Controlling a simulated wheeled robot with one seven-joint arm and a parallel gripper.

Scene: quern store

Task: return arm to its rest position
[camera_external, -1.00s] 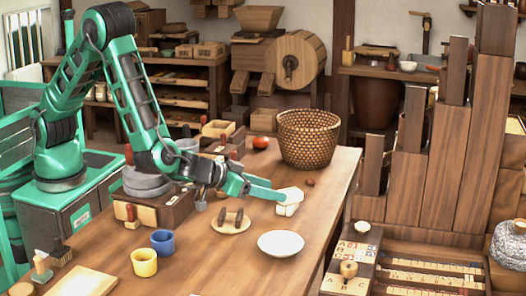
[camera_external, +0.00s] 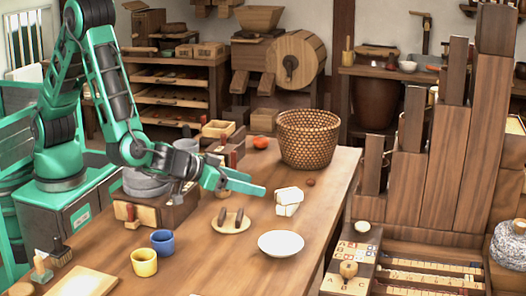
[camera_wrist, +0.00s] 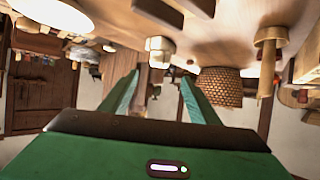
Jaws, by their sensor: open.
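My gripper (camera_external: 248,185) is raised above the wooden table (camera_external: 225,270), with its green fingers pointing right. In the wrist view my gripper (camera_wrist: 161,80) has its two fingers spread apart with nothing held between them. A small white block-like item (camera_external: 288,202) stands on the table, to the right of and below the fingertips in the outside view. The same white item shows beyond the fingers in the wrist view (camera_wrist: 159,50), apart from them. My arm is bent, with its elbow high at the left.
A woven basket (camera_external: 308,140) stands at the table's far end. A white plate (camera_external: 281,244), a round wooden board (camera_external: 231,226), a blue cup (camera_external: 162,241), a yellow cup (camera_external: 144,262) and a hand quern (camera_external: 147,182) share the table. Tall wooden stepped blocks (camera_external: 445,160) rise at the right.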

